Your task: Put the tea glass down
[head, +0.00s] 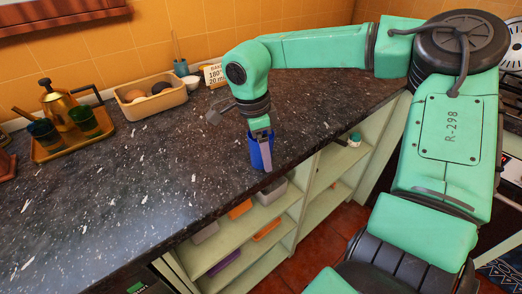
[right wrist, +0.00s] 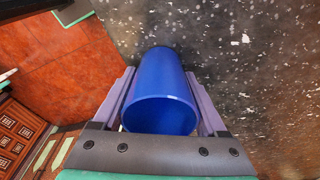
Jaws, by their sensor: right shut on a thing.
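The blue tea glass (head: 257,152) is near the front edge of the dark speckled counter (head: 160,165). My right gripper (head: 262,150) comes down on it from above and is shut on it. In the right wrist view the blue glass (right wrist: 160,95) sits between the two fingers of my right gripper (right wrist: 162,98), its open rim towards the camera. I cannot tell whether its base touches the counter. My left gripper is not in view.
A tray (head: 72,142) with a brass teapot (head: 62,104) and two dark glasses stands at the left. A tan bin (head: 150,101) and small items line the wall. Open shelves (head: 240,245) lie below the counter edge. The counter left of the glass is clear.

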